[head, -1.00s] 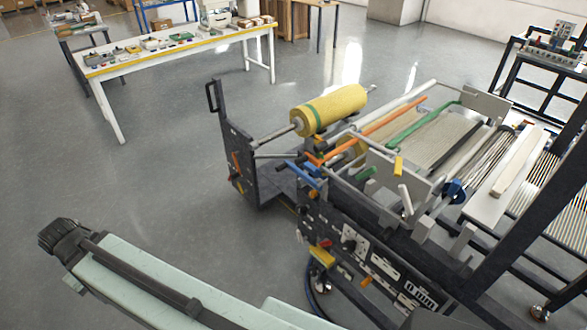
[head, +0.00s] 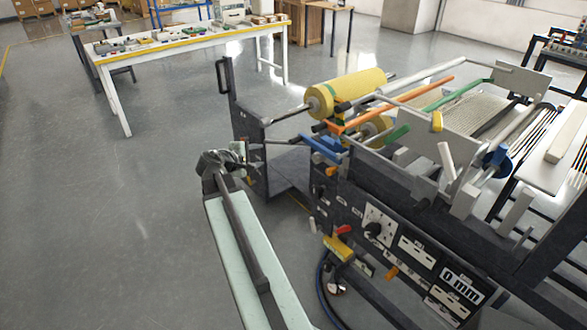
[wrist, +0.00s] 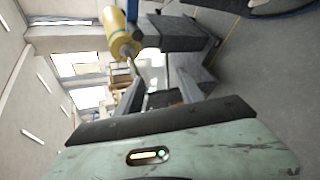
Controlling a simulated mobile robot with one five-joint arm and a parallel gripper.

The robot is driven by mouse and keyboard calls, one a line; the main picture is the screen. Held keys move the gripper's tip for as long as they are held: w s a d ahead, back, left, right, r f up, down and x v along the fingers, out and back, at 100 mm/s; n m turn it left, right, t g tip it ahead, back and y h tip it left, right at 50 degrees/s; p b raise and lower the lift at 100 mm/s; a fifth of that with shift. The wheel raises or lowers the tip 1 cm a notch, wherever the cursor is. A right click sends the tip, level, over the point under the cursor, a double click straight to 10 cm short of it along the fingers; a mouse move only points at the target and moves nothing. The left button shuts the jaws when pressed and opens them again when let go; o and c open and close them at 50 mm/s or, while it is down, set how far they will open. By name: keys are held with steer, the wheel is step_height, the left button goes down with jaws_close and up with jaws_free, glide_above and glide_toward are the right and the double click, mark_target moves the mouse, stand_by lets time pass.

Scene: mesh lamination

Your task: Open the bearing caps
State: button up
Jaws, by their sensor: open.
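The laminating machine (head: 400,215) stands at the right in the head view. Its yellow roll (head: 345,92) lies across the top on a shaft, and it shows on its side at the top of the wrist view (wrist: 118,32). I cannot clearly make out the bearing caps; they are too small to tell from the other fittings around the shaft ends. My gripper (head: 226,160) is open and looks empty, left of the roll and just in front of the dark upright side plate (head: 246,115) in the picture. Whether it touches the plate is unclear.
Blue handles (head: 322,150), an orange bar (head: 395,105) and a green bar (head: 458,94) stick out around the rollers. A control panel (head: 415,250) faces me. A white table (head: 190,42) with parts stands behind. The floor (head: 90,220) at the left is clear.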

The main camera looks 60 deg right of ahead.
mark_target(292, 142)
steer(key=s+d+n+h+b, duration=0.1)
steer(key=d, duration=0.2)
steer(key=s+d, duration=0.2)
steer(key=s+d+n+h+b, duration=0.1)
steer(key=s+d, duration=0.1)
steer(key=d, duration=0.1)
steer(key=shift+d+f+n+g+h+b, duration=0.1)
steer(key=shift+d+n+g+h+b, duration=0.2)
steer(key=shift+d+b, duration=0.05)
steer(key=shift+d+r, duration=0.1)
steer(key=shift+r, duration=0.1)
steer(key=b+x, duration=0.1)
steer(key=x, duration=0.6)
steer(key=shift+d, duration=0.4)
jaws_close()
